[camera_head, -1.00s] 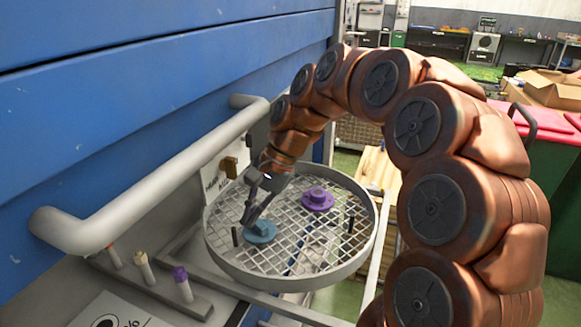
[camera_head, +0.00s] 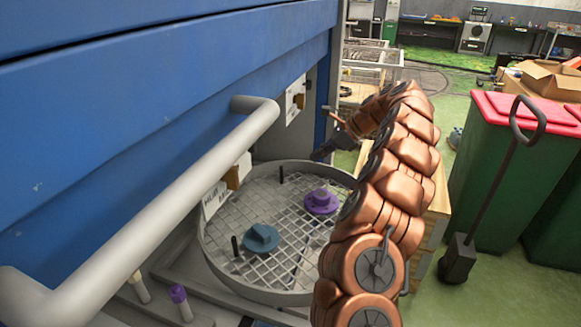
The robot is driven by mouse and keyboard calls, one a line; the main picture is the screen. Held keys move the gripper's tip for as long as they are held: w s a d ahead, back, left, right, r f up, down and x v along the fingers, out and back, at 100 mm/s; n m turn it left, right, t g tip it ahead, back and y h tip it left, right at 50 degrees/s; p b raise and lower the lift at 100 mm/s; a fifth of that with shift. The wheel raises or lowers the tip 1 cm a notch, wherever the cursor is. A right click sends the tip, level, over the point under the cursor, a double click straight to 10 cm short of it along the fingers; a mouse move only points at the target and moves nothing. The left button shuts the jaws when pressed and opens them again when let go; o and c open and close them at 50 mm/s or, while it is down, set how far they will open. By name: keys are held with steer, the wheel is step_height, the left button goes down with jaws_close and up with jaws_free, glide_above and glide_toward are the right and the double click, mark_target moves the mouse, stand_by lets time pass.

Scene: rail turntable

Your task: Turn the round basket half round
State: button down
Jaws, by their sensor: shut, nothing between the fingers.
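The round basket (camera_head: 268,296) is a shallow grey ring with a mesh floor, beside the blue machine. On its mesh sit a teal round piece (camera_head: 261,238) at the left and a purple round piece (camera_head: 321,200) at the right. Two thin black pegs stand in it, one at the back (camera_head: 281,174) and one at the left (camera_head: 235,246). My gripper (camera_head: 322,152) is dark, shut and empty, at the basket's far right rim; I cannot tell whether it touches the rim. My copper arm hides the basket's right side.
A thick grey rail (camera_head: 160,195) runs along the machine, left of the basket. A white sign (camera_head: 214,197) and brass block (camera_head: 238,172) are close to the rim. Short colored pegs (camera_head: 180,302) stand at front left. Green bins with red lids (camera_head: 530,110) stand right.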

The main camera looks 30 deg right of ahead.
steer(key=d+f+m, duration=0.1)
steer(key=d, duration=0.2)
steer(key=p, duration=0.2)
glide_toward(293, 185)
steer(key=shift+w+a+m, duration=0.15)
steer(key=shift+w+a, duration=0.3)
steer(key=shift+a, duration=0.15)
steer(key=shift+w+a+m, duration=0.15)
steer(key=shift+w+a, duration=0.25)
steer(key=shift+a, duration=0.2)
steer(key=shift+w+a+f, duration=0.1)
steer(key=shift+w+a, duration=0.7)
steer(key=shift+a, duration=0.15)
steer(key=shift+w+a+f+t+p, duration=0.1)
steer(key=shift+w+a+t+p, duration=0.2)
steer(key=shift+w+a+p, duration=0.25)
